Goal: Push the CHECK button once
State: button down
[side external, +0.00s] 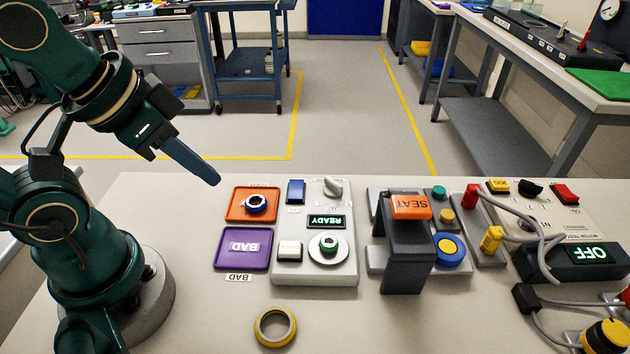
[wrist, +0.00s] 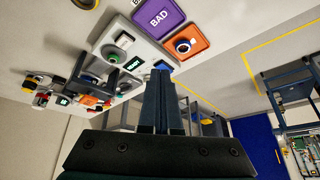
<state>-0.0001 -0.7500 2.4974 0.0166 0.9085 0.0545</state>
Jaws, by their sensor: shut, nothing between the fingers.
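A light grey control box (side external: 317,272) stands on the bench. It has a lit READY display (side external: 327,221), a blue rectangular button (side external: 296,191), a pale lever knob (side external: 334,187), a cream square button (side external: 289,250) and a round holder with a green-rimmed ring part (side external: 329,243). The small print is too fine to read, so I cannot tell which button is CHECK. My gripper (side external: 215,180) is shut and empty, above the bench to the left of the box, pointing down and right. In the wrist view its shut fingers (wrist: 161,73) show in front of the box (wrist: 140,40).
An orange tray (side external: 234,205) holding a ring part and a purple BAD tray (side external: 228,262) lie left of the box. A dark stand with an orange SEAT block (side external: 411,207) rises to its right. A yellow ring (side external: 275,327) lies in front. Cables and an OFF display (side external: 588,252) are further right.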

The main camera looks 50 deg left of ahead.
jog(key=w+a+m+y, duration=0.2)
jog(key=m, duration=0.4)
jog(key=m+t+y, duration=0.1)
jog(key=m, duration=1.4)
send_over(290, 252)
jog(key=shift+f, duration=0.5)
jog(key=shift+f, duration=0.1)
jog(key=shift+f, duration=4.3)
jog(key=shift+f, duration=0.45)
